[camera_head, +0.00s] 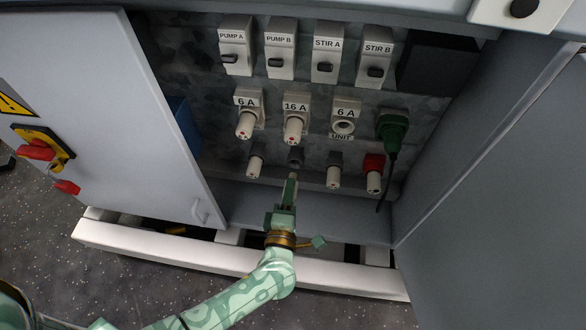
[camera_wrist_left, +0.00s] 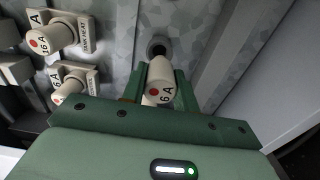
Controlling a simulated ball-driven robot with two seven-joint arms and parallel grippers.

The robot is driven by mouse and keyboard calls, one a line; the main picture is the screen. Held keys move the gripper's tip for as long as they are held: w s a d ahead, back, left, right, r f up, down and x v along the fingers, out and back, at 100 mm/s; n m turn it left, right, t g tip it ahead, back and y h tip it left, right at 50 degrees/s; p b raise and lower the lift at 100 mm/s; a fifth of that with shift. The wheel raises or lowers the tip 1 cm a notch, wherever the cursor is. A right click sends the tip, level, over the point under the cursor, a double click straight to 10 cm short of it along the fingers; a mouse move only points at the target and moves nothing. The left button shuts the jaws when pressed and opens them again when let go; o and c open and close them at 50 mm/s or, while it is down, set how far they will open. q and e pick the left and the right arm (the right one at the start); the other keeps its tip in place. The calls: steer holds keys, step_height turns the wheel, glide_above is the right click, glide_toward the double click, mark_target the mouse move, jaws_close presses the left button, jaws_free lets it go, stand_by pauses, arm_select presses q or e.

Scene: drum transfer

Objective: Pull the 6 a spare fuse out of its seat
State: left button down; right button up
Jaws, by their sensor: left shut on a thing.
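The 6 A spare fuse (camera_wrist_left: 160,75) is a cream cylinder with a red dot, marked "6 A". My left gripper (camera_wrist_left: 161,92) is shut on it, one green finger on each side. A dark round seat hole (camera_wrist_left: 157,46) shows just beyond the fuse, which appears drawn out of it. In the head view my left gripper (camera_head: 292,182) is in front of the lower row, below the grey seat (camera_head: 296,156). The fingers mostly hide the fuse there. My right gripper is not in view.
Other lower-row fuses stand left (camera_head: 255,164) and right (camera_head: 333,177), with a red-collared one (camera_head: 374,178) farther right. Above are a 6 A fuse (camera_head: 245,124), a 16 A fuse (camera_head: 293,129) and an empty 6 A UNIT holder (camera_head: 344,126). A green plug (camera_head: 392,128) hangs right. Open cabinet doors flank both sides.

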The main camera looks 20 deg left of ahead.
arm_select(q)
steer(key=shift+p+v, duration=0.5)
steer(key=shift+v, duration=2.05)
